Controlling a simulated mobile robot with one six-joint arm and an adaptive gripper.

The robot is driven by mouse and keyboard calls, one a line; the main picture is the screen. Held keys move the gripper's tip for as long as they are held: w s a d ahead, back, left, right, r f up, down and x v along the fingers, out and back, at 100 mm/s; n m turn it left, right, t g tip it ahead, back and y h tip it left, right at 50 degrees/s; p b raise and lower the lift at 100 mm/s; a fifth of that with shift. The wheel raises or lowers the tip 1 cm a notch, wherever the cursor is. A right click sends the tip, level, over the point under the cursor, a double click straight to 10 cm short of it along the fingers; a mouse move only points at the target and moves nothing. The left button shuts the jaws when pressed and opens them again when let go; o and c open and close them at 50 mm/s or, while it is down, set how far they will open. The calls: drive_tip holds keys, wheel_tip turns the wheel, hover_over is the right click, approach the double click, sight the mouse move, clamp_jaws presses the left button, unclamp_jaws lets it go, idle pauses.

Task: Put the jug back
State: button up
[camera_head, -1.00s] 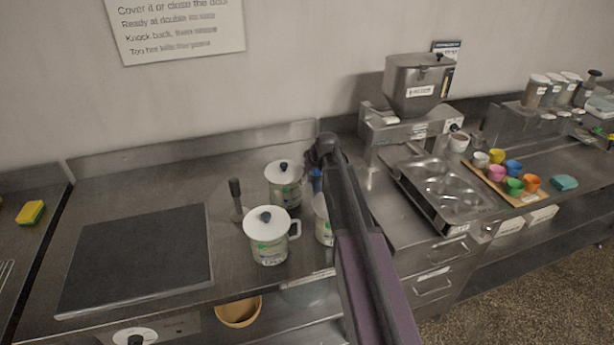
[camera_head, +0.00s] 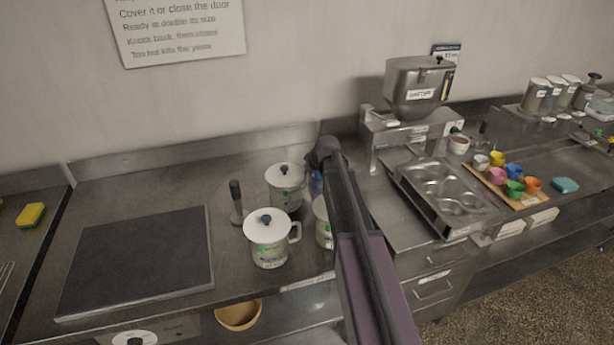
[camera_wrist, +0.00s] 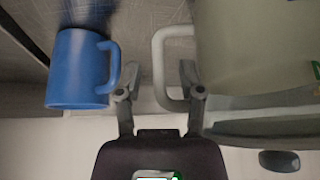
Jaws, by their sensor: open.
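Three pale, white-lidded jugs stand on the steel counter: a rear one (camera_head: 285,194), a front one (camera_head: 268,252) and a right one (camera_head: 322,232) partly hidden by my arm. In the wrist view a large pale jug (camera_wrist: 250,50) fills the right side, its handle (camera_wrist: 158,65) between my fingertips; I cannot tell surely which of the three it is. My gripper (camera_wrist: 156,78) is open, its fingers on either side of the handle bar, not closed on it. My arm hides the gripper in the head view.
A blue mug (camera_wrist: 75,70) is close to my left finger; its blue also shows beside my arm (camera_head: 316,185). A dark upright tool (camera_head: 236,200) stands left of the jugs. A dark slab (camera_head: 140,260) lies further left. A muffin tin (camera_head: 445,190) is to the right.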

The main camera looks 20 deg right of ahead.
drive_tip(key=shift+r, duration=0.15)
drive_tip(key=p+v, duration=1)
drive_tip(key=v, duration=0.2)
idle(0.3)
drive_tip(key=shift+a, duration=0.1)
idle(0.5)
drive_tip(key=s+a+f+m+g+h, duration=0.1)
drive_tip(key=s+a, duration=0.5)
drive_tip(key=s, duration=0.6)
drive_tip(key=s+a+f+m+g+h, duration=0.1)
drive_tip(key=s+a+m+g, duration=0.2)
drive_tip(key=s+a, duration=0.4)
drive_tip(key=s+g, duration=0.1)
drive_tip(key=s, duration=0.4)
drive_tip(key=shift+s+f+h, duration=0.25)
drive_tip(key=shift+f+h, duration=0.05)
